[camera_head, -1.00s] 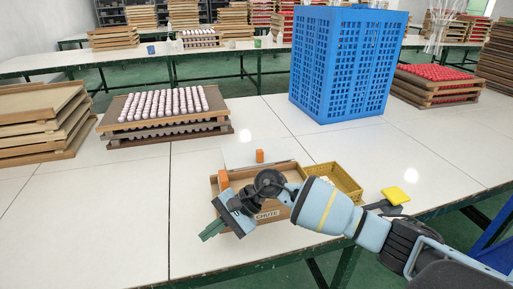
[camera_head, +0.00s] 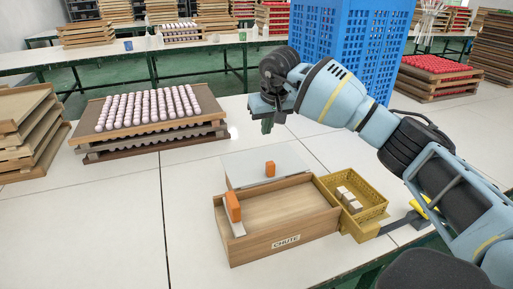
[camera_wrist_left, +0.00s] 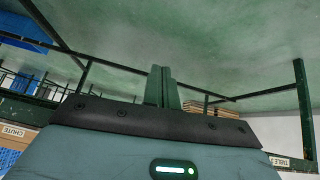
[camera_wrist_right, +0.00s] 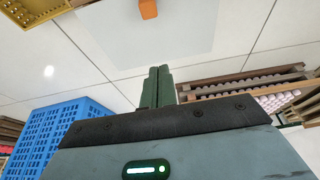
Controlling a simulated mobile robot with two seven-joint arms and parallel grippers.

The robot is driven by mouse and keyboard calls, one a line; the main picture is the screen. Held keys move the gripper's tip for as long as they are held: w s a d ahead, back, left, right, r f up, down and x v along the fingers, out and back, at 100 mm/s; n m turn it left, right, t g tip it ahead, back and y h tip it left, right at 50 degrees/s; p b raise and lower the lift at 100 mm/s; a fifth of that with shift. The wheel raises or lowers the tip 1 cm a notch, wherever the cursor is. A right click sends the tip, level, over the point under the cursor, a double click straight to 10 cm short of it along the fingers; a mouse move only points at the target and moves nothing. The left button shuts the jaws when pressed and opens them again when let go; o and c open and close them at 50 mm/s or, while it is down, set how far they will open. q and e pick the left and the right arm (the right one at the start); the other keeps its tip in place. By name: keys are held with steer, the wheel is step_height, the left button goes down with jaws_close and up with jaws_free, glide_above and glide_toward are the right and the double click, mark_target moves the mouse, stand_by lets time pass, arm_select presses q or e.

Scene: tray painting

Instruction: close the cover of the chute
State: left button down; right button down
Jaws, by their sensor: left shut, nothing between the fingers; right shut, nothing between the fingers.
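The chute (camera_head: 290,220) is a wooden open-topped box labelled CHUTE on the white table. Its cover (camera_head: 240,168) is a pale flat panel at the box's back edge, standing open, with an orange block handle (camera_head: 270,169) on it. A second orange block (camera_head: 233,206) sits on a pale strip at the box's left wall. My right gripper (camera_head: 267,123) is shut and empty, above the table behind the cover, apart from it. In the right wrist view the cover (camera_wrist_right: 150,40) lies beyond the fingers. My left gripper (camera_wrist_left: 161,88) is shut and empty, seen only in its wrist view.
A yellow basket (camera_head: 368,205) with several white pieces adjoins the chute's right side. A tall blue crate (camera_head: 345,40) stands behind my right arm. Stacked trays with pink pieces (camera_head: 150,108) stand at the left. The table's front left is clear.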

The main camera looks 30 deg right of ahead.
glide_above(263, 164)
step_height(263, 164, down, 9)
steer(key=shift+w+f, duration=0.1)
steer(key=shift+w, duration=0.05)
steer(key=shift+s+a+p, duration=0.25)
steer(key=shift+s+p, duration=0.2)
steer(key=shift+s, duration=0.75)
steer(key=shift+s+a, duration=0.15)
steer(key=shift+s, duration=0.45)
arm_select(q)
steer(key=shift+s+r, duration=0.3)
steer(key=shift+r, duration=0.3)
arm_select(e)
steer(key=shift+s, duration=0.1)
arm_select(q)
steer(key=shift+s, duration=0.1)
steer(key=shift+p, duration=0.35)
arm_select(e)
steer(key=shift+s, duration=0.1)
